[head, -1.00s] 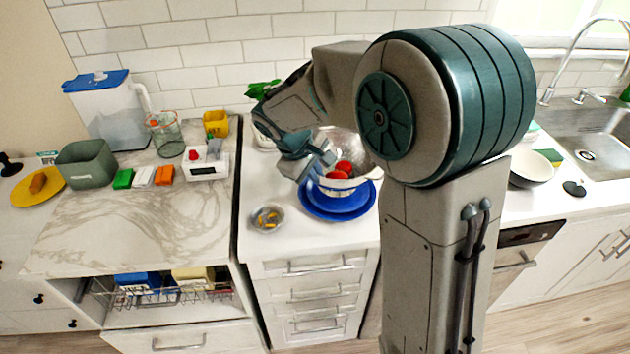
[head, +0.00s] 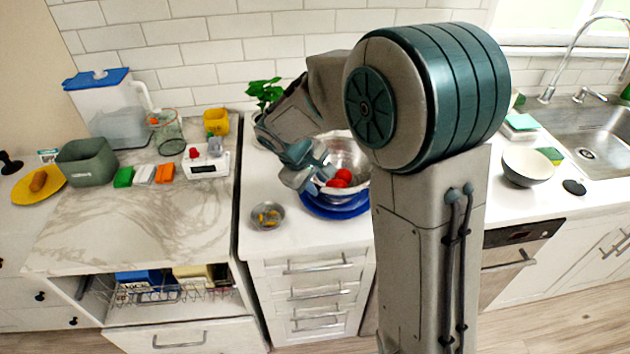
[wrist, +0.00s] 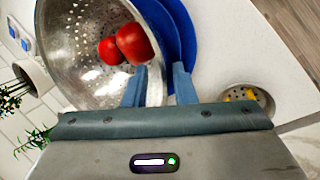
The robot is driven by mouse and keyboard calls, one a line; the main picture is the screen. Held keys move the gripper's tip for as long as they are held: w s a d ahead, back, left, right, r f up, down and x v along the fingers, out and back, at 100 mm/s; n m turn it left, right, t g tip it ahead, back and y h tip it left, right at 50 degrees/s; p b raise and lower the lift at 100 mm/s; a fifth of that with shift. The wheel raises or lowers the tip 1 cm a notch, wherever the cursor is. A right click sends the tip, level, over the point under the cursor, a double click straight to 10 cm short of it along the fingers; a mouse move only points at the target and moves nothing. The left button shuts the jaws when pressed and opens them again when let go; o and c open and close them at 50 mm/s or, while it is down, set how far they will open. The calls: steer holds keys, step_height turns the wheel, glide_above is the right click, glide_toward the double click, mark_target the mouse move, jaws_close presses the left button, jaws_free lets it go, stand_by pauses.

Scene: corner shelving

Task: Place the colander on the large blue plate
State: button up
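The metal colander (head: 350,152) is at the back of the middle counter, with red round items (head: 341,178) inside. It also shows in the wrist view (wrist: 85,50), where it covers part of the stacked blue plates (wrist: 187,50). In the head view, the large blue plate (head: 335,212) lies beneath its front side. I cannot tell whether the colander rests fully on the plates. My gripper (wrist: 158,75) is at the colander's rim, one finger inside and one outside, with a gap between them. My arm hides the right side in the head view.
A small metal bowl with yellow pieces (head: 266,216) sits left of the plates. A potted plant (head: 263,95) stands behind my gripper. The front of the middle counter is mostly clear.

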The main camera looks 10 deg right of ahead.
steer(key=v, duration=1.1)
steer(key=s+d+f+m+y, duration=0.1)
steer(key=s+d+m, duration=0.3)
steer(key=s, duration=0.6)
steer(key=s+d+f+m+y, duration=0.1)
steer(key=s+d+m+y, duration=0.2)
steer(key=s+d, duration=0.3)
steer(key=s+m, duration=0.1)
steer(key=s, duration=0.3)
steer(key=shift+d+f+m+t+b, duration=0.2)
steer(key=shift+m+t+b, duration=0.1)
steer(key=shift+m+b, duration=0.1)
